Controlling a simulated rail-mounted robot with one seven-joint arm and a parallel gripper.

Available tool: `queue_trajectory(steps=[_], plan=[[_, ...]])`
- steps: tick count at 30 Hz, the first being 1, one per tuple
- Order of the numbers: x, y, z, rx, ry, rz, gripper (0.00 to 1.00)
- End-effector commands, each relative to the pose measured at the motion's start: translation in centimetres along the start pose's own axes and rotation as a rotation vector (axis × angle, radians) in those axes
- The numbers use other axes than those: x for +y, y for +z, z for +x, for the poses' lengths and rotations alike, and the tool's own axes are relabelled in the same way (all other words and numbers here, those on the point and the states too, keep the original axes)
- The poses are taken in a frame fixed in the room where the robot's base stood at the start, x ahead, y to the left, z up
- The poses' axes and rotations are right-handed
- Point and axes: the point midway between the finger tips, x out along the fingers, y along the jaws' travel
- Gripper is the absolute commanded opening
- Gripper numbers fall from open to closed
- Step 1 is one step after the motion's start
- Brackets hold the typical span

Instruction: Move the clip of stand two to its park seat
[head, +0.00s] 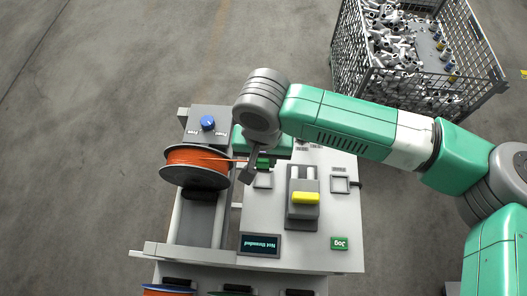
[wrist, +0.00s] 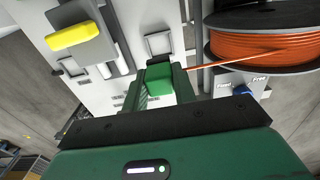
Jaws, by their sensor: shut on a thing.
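The green clip (head: 263,162) is between the fingers of my gripper (head: 250,166), just above the panel. The wrist view shows the clip (wrist: 158,78) gripped between both fingers (wrist: 160,86). An orange strand (wrist: 225,62) runs from the orange spool (head: 195,157) towards the clip; its end at the clip is partly hidden. An empty square seat (head: 263,181) lies just below the clip in the head view, and also shows in the wrist view (wrist: 158,43). A second empty square seat (head: 340,185) is further right. I cannot tell which is the park seat.
A block with a yellow handle (head: 306,198) stands between the seats. A blue knob (head: 208,122) is behind the spool. The display (head: 260,245) reads "Not threaded", beside a green Jog button (head: 339,243). A mesh crate (head: 482,88) of metal parts stands at the back right.

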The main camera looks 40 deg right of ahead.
Motion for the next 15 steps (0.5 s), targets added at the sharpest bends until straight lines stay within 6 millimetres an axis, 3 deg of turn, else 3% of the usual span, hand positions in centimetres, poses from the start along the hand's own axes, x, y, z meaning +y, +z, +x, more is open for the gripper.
queue_trajectory(steps=[1,15], plan=[[0.0,0.0,1.0,0.000,0.000,0.000,0.04],[0.0,0.0,5.5,0.000,0.002,0.000,0.04]])
